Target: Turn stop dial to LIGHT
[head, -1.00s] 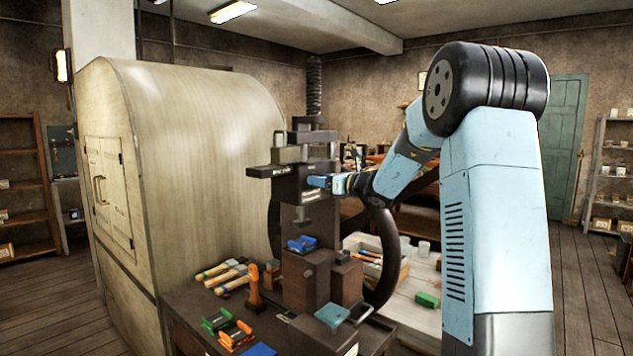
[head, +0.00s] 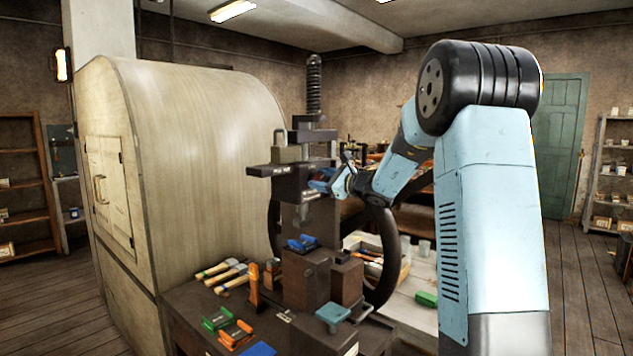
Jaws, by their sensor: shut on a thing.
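The dark press (head: 300,262) stands on a bench in the middle of the head view, with a screw at its top and a cross head (head: 283,172) bearing small pale labels too small to read. My gripper (head: 322,182) is at the right side of the press head, its light blue fingers against it. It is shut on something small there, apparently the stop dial. The dial itself is hidden by the fingers and wrist, so its setting cannot be read. My wrist is tilted beside the press column.
The large handwheel (head: 386,258) stands right of the press, below my forearm. A blue piece (head: 302,243) rests on the press bed. Wooden-handled tools (head: 222,272), an orange upright piece (head: 254,287) and green and orange holders lie on the bench. A big pale cabinet (head: 190,170) fills the left.

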